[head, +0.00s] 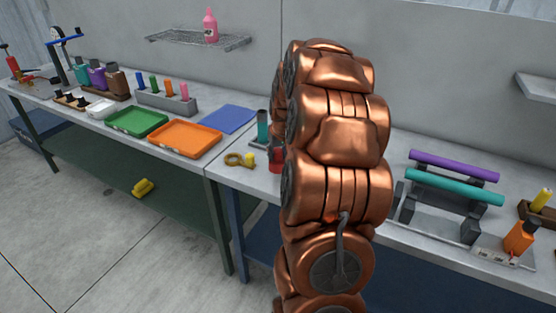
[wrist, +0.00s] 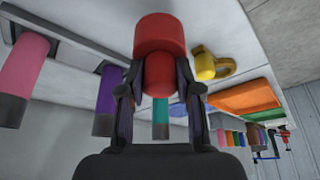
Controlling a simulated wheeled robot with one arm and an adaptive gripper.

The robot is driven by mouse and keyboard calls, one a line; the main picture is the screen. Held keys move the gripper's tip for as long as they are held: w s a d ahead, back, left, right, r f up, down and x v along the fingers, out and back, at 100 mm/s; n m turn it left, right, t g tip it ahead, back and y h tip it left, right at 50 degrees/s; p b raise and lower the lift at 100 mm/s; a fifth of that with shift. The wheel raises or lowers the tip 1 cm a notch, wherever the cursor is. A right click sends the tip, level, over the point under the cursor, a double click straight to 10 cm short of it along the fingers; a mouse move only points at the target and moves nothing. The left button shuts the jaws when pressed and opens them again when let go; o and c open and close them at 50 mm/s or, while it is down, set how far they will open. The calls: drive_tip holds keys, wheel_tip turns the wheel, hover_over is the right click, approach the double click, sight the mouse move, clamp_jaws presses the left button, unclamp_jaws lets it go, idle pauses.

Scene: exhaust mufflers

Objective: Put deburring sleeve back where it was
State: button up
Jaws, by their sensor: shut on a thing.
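My gripper (wrist: 158,88) is shut on a red rounded piece, which I take to be the deburring sleeve (wrist: 160,35). The piece shows a wide cylinder end and a smaller rounded end between the fingertips. In the head view the red piece (head: 275,158) shows at the left edge of my copper arm, and the arm hides my gripper. In the wrist view a pink cylinder (wrist: 29,62), a purple cylinder (wrist: 107,95) and a teal cylinder (wrist: 161,114), with dark ends, stand in a grey rack (wrist: 70,45). The head view shows the teal one (head: 263,126) left of my arm.
A yellow ring-like item (head: 240,159) lies on the bench left of the red piece. Further left are a blue mat (head: 228,119), an orange tray (head: 185,149) and a green tray (head: 136,132). Right of my arm a dark stand holds purple (head: 453,165) and teal (head: 453,187) tubes.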

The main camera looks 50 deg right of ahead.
sight(278, 161)
drive_tip(key=shift+w+d, duration=0.1)
drive_tip(key=shift+d, duration=0.1)
drive_tip(key=shift+f+p, duration=0.75)
drive_tip(key=shift+f, duration=0.95)
drive_tip(key=shift+f, duration=0.25)
drive_tip(key=o, duration=1.1)
drive_tip(key=shift+r, duration=0.15)
